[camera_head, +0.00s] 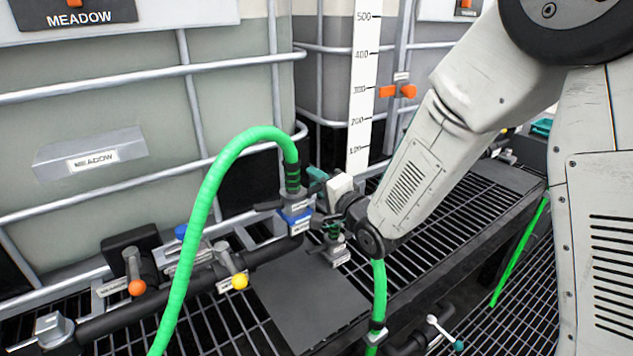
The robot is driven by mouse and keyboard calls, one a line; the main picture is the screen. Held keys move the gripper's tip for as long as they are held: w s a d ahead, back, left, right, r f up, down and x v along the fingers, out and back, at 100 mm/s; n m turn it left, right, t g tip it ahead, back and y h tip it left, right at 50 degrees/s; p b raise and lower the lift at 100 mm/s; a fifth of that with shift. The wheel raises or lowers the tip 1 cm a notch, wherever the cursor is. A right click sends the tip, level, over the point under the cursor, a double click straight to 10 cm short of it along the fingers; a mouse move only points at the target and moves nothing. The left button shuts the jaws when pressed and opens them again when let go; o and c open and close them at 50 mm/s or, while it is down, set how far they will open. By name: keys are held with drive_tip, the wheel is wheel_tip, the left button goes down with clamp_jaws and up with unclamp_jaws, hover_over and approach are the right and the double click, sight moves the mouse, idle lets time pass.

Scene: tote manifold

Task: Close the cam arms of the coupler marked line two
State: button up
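A hose coupler (294,208) with a blue collar and small white tags joins the end of a thick green hose (209,190) to the dark manifold pipe. A dark lever, seemingly a cam arm (267,206), sticks out to its left, roughly level. The tags are too small to read, so I cannot tell which line it is. My gripper (322,190) is just right of this coupler, beside its upper part. Its fingers are small and partly hidden, and contact cannot be told. A second coupler-like fitting (335,243) with green parts stands below my gripper.
The caged tote marked MEADOW (95,150) rises behind. A dark flat plate (310,300) lies on the grating. Another green hose (379,290) hangs below my wrist.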

drive_tip(key=shift+w+a, duration=0.1)
drive_tip(key=shift+w, duration=0.05)
clamp_jaws()
drive_tip(key=shift+r, duration=0.1)
drive_tip(key=shift+s+a+r+n, duration=0.25)
drive_tip(key=shift+a+r+n, duration=0.2)
drive_tip(key=shift+n, duration=1.55)
drive_tip(key=shift+s+a+r+n, duration=0.3)
drive_tip(key=shift+r+n, duration=0.25)
drive_tip(key=shift+n, duration=1.45)
drive_tip(key=shift+s+a+r+n, duration=0.25)
drive_tip(key=shift+a+r+n, duration=0.2)
drive_tip(key=shift+n, duration=1.55)
